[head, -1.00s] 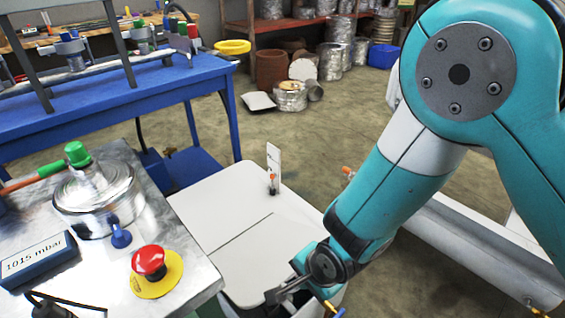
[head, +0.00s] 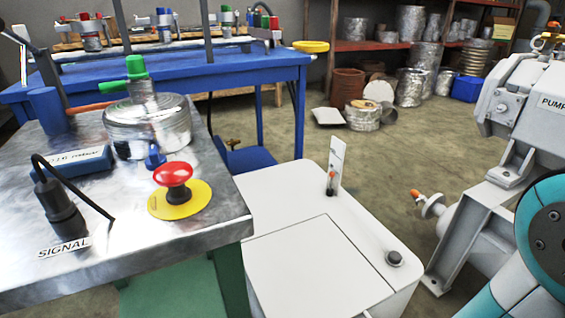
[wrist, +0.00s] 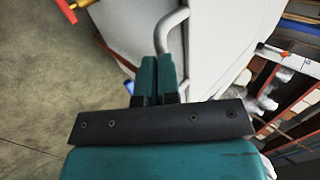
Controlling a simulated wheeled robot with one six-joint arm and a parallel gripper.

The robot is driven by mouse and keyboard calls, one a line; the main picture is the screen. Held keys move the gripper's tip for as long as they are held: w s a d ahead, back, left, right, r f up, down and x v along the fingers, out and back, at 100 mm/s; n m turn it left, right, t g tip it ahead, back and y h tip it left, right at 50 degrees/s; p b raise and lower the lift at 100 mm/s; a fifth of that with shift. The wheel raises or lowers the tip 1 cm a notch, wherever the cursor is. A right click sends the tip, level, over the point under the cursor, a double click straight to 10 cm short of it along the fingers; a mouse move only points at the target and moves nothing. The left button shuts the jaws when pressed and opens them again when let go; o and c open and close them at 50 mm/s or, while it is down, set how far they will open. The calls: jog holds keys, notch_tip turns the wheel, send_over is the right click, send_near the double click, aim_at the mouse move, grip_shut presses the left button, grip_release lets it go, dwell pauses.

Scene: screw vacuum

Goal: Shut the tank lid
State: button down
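The white tank (head: 262,212) stands beside the metal workbench in the head view. A rectangular panel (head: 320,268), apparently its lid, looks flat and level with the top around it. A dark round knob (head: 394,258) sits near its right corner. My gripper (wrist: 158,62) is out of the head view. In the wrist view its two teal fingers lie close together, with a very thin gap. A bent grey bar (wrist: 163,32) stands at the fingertips, beside a white surface (wrist: 230,45); I cannot tell whether the fingers touch it.
The metal workbench (head: 100,265) at left carries a red button (head: 173,174) and a glass vessel (head: 150,125). A blue table (head: 225,77) stands behind. A pump (head: 540,95) and my arm are at right. Floor (head: 440,150) is open behind the tank.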

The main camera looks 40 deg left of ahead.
jog(key=shift+a+f, duration=0.1)
jog(key=shift+f, duration=0.1)
dwell(0.4)
jog(key=s+d+f+p+v, duration=0.15)
jog(key=p+v, duration=0.25)
jog(key=v, duration=0.9)
jog(key=w+d+r+n+g, duration=0.1)
jog(key=w+r+n, duration=0.15)
jog(key=r, duration=0.55)
jog(key=w+d+r+n+g, duration=0.15)
jog(key=r+n, duration=0.25)
jog(key=r, duration=0.4)
jog(key=s+d+r+n+h, duration=0.4)
jog(key=s+d+r+n, duration=0.15)
jog(key=d+r, duration=0.7)
notch_tip(320, 180, up, 31)
jog(key=p, duration=3)
jog(key=shift+s+a+g+p, duration=0.2)
jog(key=shift+a+g+p, duration=0.1)
jog(key=shift+g, duration=0.15)
